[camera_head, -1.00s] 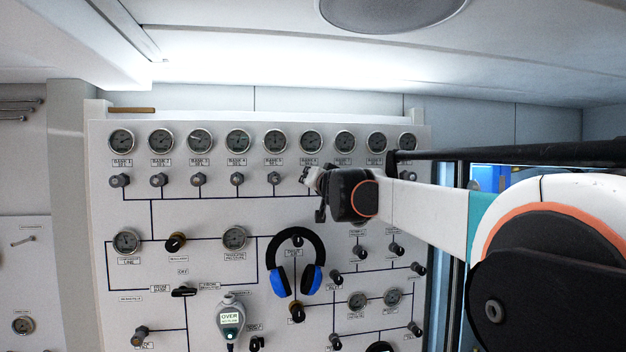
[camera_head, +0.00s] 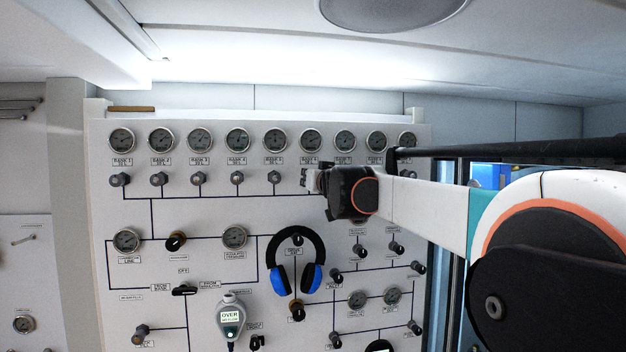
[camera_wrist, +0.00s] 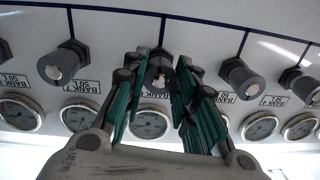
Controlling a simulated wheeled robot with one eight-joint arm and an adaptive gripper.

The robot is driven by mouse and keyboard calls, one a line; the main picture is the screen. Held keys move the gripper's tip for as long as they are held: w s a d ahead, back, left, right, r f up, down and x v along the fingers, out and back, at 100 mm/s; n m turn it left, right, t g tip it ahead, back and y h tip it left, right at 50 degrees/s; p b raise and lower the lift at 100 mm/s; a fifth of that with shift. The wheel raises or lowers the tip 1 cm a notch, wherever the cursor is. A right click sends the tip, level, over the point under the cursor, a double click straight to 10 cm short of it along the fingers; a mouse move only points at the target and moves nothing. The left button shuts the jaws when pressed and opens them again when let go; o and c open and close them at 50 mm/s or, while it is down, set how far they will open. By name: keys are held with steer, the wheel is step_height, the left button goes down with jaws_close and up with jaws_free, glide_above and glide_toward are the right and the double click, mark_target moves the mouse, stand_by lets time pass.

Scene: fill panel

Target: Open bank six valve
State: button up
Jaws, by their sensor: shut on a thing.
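The bank six valve is a dark grey knob (camera_wrist: 160,76) on the white panel, below its gauge (camera_head: 310,139) and label in the head view. In the wrist view, which is upside down to the panel, its pale centre shows between my green-padded fingers. My gripper (camera_wrist: 160,88) is shut on this knob, one finger on each side. The bank six label is partly covered in the wrist view.
The bank five valve (camera_head: 275,178) is close to the left of my gripper in the head view. The bank seven valve (camera_wrist: 62,64) is on the other side. Blue headphones (camera_head: 297,262) hang below, and a handheld meter (camera_head: 231,318) is lower left.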

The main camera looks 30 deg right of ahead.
steer(key=shift+f, duration=0.1)
steer(key=o, duration=1.1)
step_height(320, 180, up, 10)
steer(key=shift+r, duration=0.1)
steer(key=s+a+f+b, duration=0.3)
steer(key=f+b, duration=0.1)
steer(key=f, duration=0.2)
steer(key=s+a+f+g+h+b, duration=0.1)
steer(key=s+a+f+b, duration=0.2)
steer(key=f, duration=0.4)
steer(key=s+a+f+b, duration=0.3)
steer(key=a+f+b, duration=0.1)
steer(key=f, duration=0.2)
steer(key=s+a+f+n+g+y+b, duration=0.1)
steer(key=s+a+f+g+b, duration=0.2)
steer(key=s+f+b, duration=0.3)
steer(key=s+a+f+n+g+y+b, duration=0.1)
steer(key=s+a+f+b, duration=0.4)
steer(key=s+f, duration=1.1)
steer(key=s+a+f+n+g+y+b, duration=0.1)
steer(key=s+f, duration=1.1)
steer(key=f, duration=2.5)
steer(key=shift+a+f+n+g+y+b, duration=0.2)
steer(key=shift+a+g+y+b, duration=0.3)
steer(key=shift+a+g+b, duration=0.8)
steer(key=shift+a+f+n+g+y+b, duration=0.15)
steer(key=shift+a+g+y+b, duration=0.45)
steer(key=shift+g+b, duration=0.75)
